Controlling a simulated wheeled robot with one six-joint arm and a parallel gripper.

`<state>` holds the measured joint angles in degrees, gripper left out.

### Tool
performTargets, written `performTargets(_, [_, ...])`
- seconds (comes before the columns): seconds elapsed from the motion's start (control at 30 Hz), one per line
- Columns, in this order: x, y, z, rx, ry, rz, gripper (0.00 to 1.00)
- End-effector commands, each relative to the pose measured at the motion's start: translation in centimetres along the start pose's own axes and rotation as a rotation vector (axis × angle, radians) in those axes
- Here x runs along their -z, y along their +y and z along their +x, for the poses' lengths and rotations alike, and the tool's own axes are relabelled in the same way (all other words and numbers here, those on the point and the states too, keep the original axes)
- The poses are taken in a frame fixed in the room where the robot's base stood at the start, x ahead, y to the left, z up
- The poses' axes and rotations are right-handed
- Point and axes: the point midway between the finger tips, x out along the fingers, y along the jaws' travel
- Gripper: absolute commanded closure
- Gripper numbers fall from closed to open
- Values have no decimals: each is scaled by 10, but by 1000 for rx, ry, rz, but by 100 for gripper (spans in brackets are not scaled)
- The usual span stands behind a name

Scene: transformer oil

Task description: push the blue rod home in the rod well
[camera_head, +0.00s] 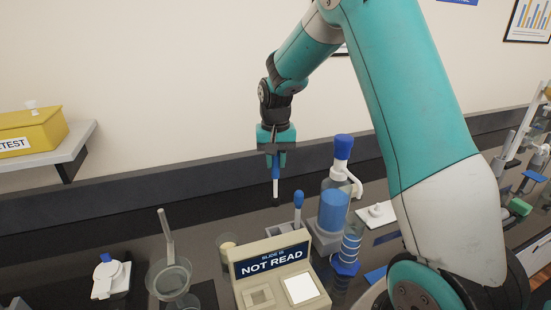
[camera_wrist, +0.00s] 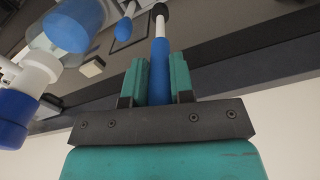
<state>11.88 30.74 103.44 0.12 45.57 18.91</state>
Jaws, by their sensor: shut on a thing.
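My gripper (camera_head: 276,158) is shut on the blue rod (camera_head: 276,166), which hangs upright, white toward its lower end with a dark tip. The rod is in the air above the bench, its tip apart from everything below. In the wrist view the rod (camera_wrist: 160,62) sits between the two teal fingers of my gripper (camera_wrist: 160,80). I cannot tell for certain which thing is the rod well. A second blue-topped rod-like piece (camera_head: 298,201) stands in a grey holder, below and right of my gripper.
A beige reader (camera_head: 281,282) marked "NOT READ" stands at the front. Right of the grey holder is a bottle with blue liquid (camera_head: 333,210) and a blue cap. A glass dish with a handle (camera_head: 168,280) is at left. A shelf with a yellow box (camera_head: 32,132) projects at far left.

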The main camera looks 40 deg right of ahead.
Motion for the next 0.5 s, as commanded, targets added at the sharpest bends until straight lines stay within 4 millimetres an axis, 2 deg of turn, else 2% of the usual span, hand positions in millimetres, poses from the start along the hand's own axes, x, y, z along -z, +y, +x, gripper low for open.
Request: performTargets(0.5, [0, -1, 52, 0, -1, -1, 100])
